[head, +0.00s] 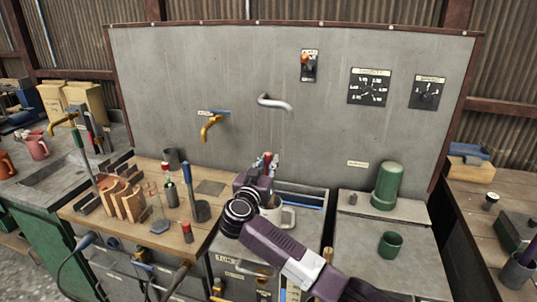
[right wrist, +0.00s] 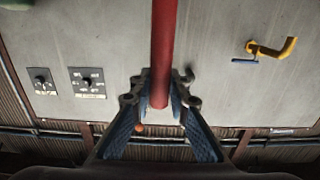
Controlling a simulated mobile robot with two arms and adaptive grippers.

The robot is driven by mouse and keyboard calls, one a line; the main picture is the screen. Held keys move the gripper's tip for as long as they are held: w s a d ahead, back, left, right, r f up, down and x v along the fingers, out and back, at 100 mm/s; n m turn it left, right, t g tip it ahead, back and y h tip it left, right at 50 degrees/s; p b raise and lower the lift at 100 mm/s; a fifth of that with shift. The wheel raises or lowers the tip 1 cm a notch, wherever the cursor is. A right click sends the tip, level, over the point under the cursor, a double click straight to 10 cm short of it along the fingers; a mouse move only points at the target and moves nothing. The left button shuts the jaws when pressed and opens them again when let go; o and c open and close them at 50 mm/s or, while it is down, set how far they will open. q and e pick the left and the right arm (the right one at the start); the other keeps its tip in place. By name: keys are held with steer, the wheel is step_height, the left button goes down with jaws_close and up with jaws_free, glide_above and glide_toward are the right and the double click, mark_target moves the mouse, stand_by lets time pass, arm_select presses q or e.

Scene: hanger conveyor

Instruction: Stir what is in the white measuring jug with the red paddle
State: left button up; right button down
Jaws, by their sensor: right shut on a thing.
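The white measuring jug (head: 289,217) stands on the middle unit, partly hidden behind my right wrist, with its handle on the right. My right gripper (head: 266,166) is above and a little left of the jug's mouth. It is shut on the red paddle (head: 268,157). In the right wrist view the red rod (right wrist: 164,50) runs between the two blue-padded fingers (right wrist: 160,100) and out past the top edge. The paddle's lower part is hidden in the head view, so I cannot tell whether it is in the jug. The jug's contents are hidden. My left gripper is not in view.
A grey panel with taps (head: 275,102) is behind.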

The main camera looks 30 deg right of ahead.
steer(key=shift+f+b, duration=0.4)
steer(key=shift+f, duration=2.45)
